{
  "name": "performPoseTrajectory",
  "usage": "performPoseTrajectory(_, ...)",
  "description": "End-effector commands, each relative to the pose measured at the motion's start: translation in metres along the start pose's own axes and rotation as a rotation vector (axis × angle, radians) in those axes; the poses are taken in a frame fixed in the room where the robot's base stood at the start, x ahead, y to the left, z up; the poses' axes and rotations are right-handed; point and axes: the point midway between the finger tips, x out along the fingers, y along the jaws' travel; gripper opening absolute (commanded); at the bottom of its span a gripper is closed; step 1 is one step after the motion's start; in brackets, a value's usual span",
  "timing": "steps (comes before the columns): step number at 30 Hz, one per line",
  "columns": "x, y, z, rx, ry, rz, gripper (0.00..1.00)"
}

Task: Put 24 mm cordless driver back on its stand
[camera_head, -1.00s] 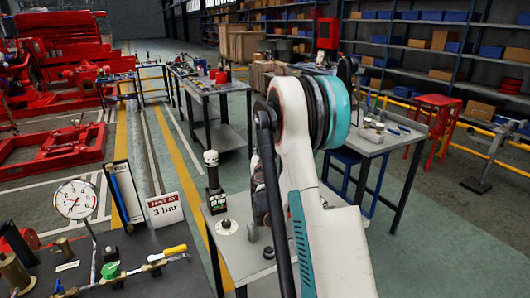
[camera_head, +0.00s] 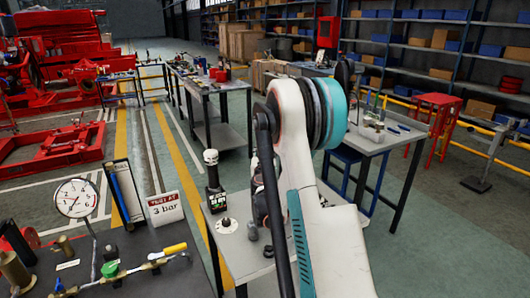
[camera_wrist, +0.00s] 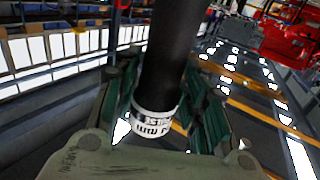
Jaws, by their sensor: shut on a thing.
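In the wrist view my gripper (camera_wrist: 166,85) is shut, with its dark green fingers on either side of a black cylinder, the driver (camera_wrist: 175,50). A white band (camera_wrist: 155,122) with black lettering, partly readable as "mm", runs round it near the palm. The driver's far end runs out of the top of the picture. In the head view my arm hides the gripper and the held driver. A white-topped dark device (camera_head: 212,180) with a small lit label stands upright on the near grey table (camera_head: 245,262). A pale round flange-like piece (camera_head: 228,226) lies in front of it; I cannot tell which is the stand.
A test bench with a pressure gauge (camera_head: 75,198) and a "3 bar" sign (camera_head: 165,208) stands at left. A side table (camera_head: 375,142) with small items is at right, near a red stool (camera_head: 432,118). Open floor lies behind the near table.

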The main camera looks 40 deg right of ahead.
Motion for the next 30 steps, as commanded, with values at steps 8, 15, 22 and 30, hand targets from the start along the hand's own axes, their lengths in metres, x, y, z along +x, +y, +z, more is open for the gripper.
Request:
performPoseTrajectory(8, 0.0004, -0.0001, 0.0046, 0.0, 0.0, 0.0, 0.0)
performPoseTrajectory(15, 0.0003, -0.0001, 0.0086, 0.0, 0.0, 0.0, 0.0)
performPoseTrajectory(22, 0.0002, 0.0, 0.0094, 0.0, 0.0, 0.0, 0.63)
performPoseTrajectory(30, -0.0002, -0.0001, 0.01, 0.0, 0.0, 0.0, 0.63)
